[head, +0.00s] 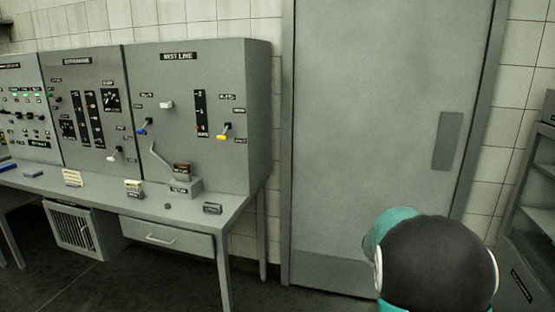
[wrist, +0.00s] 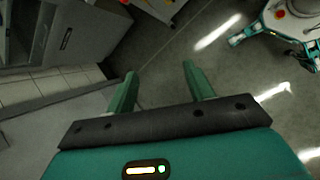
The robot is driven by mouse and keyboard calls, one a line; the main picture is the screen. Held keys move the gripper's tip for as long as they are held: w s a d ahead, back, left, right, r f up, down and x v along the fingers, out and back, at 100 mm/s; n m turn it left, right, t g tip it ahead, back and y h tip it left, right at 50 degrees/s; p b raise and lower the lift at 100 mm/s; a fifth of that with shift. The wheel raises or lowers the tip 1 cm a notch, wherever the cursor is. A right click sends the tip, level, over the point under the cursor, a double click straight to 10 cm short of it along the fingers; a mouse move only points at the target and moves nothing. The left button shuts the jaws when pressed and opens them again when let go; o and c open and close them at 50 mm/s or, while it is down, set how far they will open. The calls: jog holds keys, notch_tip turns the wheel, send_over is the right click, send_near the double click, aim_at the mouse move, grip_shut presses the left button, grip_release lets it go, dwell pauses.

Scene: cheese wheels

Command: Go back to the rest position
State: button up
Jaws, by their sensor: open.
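My gripper (wrist: 158,80) shows in the wrist view with its two green fingers spread apart. Nothing is between the fingers; bare dark floor lies beyond them. In the head view the gripper's fingers are not seen. A rounded black and teal part of my own arm shows at the lower right, in front of the grey door (head: 385,130).
A grey control desk (head: 120,200) with upright panels (head: 190,75), levers and switches stands at the left. A drawer and a vented box (head: 75,232) are under it. A shelf unit (head: 525,225) stands at the right edge. Dark floor (head: 150,275) is open in front.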

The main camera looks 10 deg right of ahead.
jog(key=s+a+r+m+t+y, duration=0.2)
jog(key=s+a+r, duration=0.3)
jog(key=a, duration=0.4)
jog(key=s+a+r+m+t+y, duration=0.2)
jog(key=s+a+r, duration=0.3)
jog(key=a, duration=0.5)
jog(key=s+a+r+m+t+y, duration=0.2)
jog(key=s+a+r, duration=0.3)
jog(key=a, duration=0.5)
jog(key=shift+s+t, duration=0.4)
jog(key=shift+t, duration=0.5)
jog(key=shift+r, duration=0.1)
jog(key=c, duration=0.4)
jog(key=shift+o, duration=0.2)
